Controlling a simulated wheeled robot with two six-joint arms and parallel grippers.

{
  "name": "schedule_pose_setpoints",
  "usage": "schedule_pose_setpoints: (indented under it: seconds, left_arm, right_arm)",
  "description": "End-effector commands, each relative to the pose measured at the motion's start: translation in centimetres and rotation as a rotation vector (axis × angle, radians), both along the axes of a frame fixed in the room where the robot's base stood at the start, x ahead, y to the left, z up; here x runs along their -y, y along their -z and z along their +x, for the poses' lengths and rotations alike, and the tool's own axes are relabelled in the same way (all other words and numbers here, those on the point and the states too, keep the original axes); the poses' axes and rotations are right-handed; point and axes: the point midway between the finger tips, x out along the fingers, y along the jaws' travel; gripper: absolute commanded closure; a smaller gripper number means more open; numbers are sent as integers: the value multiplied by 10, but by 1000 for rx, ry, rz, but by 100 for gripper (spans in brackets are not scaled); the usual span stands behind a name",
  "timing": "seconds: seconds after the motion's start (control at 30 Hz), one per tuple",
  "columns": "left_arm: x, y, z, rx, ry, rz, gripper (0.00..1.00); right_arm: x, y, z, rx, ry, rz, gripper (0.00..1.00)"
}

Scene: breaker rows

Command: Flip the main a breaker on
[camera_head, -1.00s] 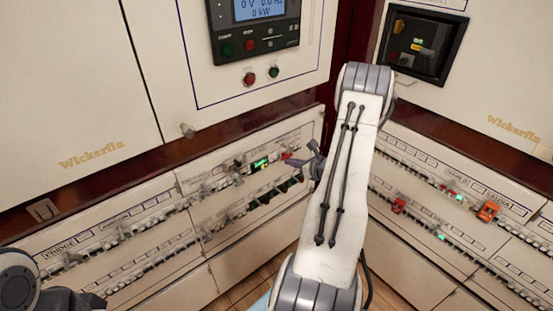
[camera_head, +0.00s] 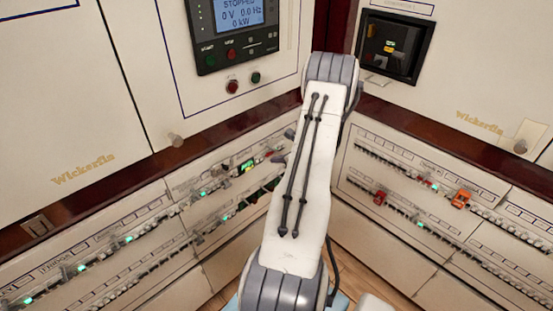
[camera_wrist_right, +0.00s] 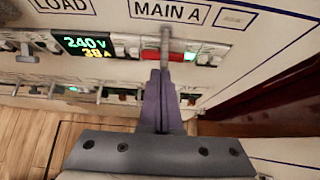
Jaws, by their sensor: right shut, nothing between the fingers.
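The MAIN A label (camera_wrist_right: 170,11) is at the top of the right wrist view. Below it a grey breaker lever (camera_wrist_right: 165,44) points up toward the label, with a red part (camera_wrist_right: 176,57) beside its base and a green light (camera_wrist_right: 190,56) to the right. My right gripper (camera_wrist_right: 160,74) is shut and empty, its fingertips just below the lever; I cannot tell whether they touch it. In the head view my right arm hides most of the gripper (camera_head: 279,159) and the main a breaker area. My left gripper is out of view.
A lit display (camera_wrist_right: 85,46) reads 240 V and 38 A, left of the lever. Breaker rows with green lights (camera_head: 127,239) run along the left panel. The right panel has its own rows and an orange piece (camera_head: 461,198).

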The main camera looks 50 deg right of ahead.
Motion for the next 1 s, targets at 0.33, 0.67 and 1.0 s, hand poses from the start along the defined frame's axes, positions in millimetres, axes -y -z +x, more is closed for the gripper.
schedule_pose_setpoints:
  seconds: [0.33, 0.67, 1.0]
  left_arm:
    - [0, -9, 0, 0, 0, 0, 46]
    - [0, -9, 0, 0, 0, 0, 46]
    - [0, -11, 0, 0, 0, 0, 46]
  right_arm:
    - [0, -15, 0, 0, 0, 1, 100]
    - [0, -15, -1, 0, 1, 1, 100]
    - [-7, -48, -45, 1, 4, -2, 100]
